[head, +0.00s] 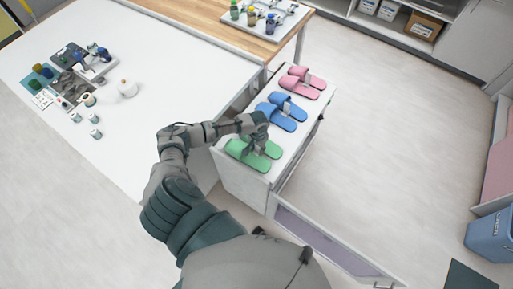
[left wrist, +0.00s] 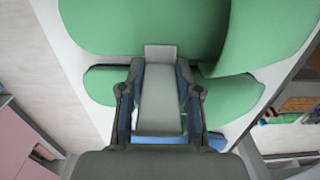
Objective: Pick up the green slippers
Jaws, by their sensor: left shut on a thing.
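The pair of green slippers (head: 247,154) lies at the near end of a narrow white cabinet top (head: 228,168). My left gripper (head: 258,143) is over the pair, its fingers shut on the light grey piece between the two slippers. In the left wrist view, my left gripper (left wrist: 158,100) has this grey piece (left wrist: 160,95) between its fingers, with the green slippers (left wrist: 240,100) around it. Whether the slippers are off the surface I cannot tell. My right gripper is not in view.
Blue slippers (head: 277,119) and pink slippers (head: 298,87) lie farther along the same top. An open drawer (head: 325,240) juts out below it. A large white table (head: 150,40) stands at left. A blue bin (head: 489,236) is at right. Open floor lies between.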

